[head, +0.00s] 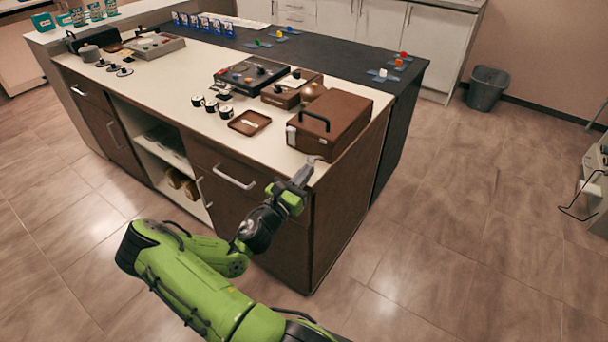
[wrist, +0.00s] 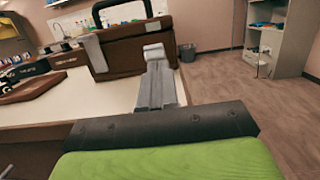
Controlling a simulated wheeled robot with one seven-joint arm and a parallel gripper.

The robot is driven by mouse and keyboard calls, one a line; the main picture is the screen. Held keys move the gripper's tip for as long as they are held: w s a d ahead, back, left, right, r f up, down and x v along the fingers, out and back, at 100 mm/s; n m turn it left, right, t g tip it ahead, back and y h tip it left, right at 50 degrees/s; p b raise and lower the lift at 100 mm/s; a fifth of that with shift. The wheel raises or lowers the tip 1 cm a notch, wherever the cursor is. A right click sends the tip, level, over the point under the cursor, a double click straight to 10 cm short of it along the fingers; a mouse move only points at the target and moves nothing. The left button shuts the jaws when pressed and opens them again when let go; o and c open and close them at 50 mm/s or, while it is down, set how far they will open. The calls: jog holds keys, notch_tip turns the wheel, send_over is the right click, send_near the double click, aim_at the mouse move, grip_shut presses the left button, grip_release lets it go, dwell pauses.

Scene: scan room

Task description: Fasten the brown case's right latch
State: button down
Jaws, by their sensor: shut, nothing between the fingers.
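My gripper (head: 312,160) is shut and empty, low at the right part of the case's front. In the wrist view its fingertips (wrist: 154,53) overlap the case front (wrist: 127,53) right of the handle.
A brown tray (head: 249,123) and small dark-banded pieces (head: 211,104) lie left of the case. A smaller brown box (head: 290,90) stands behind it. The counter's right edge is close to the case; open floor lies beyond, with a grey bin (head: 487,88).

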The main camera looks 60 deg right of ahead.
jog(key=shift+r+y+p, duration=0.3)
jog(key=shift+r+p, duration=0.05)
jog(key=shift+p, duration=0.55)
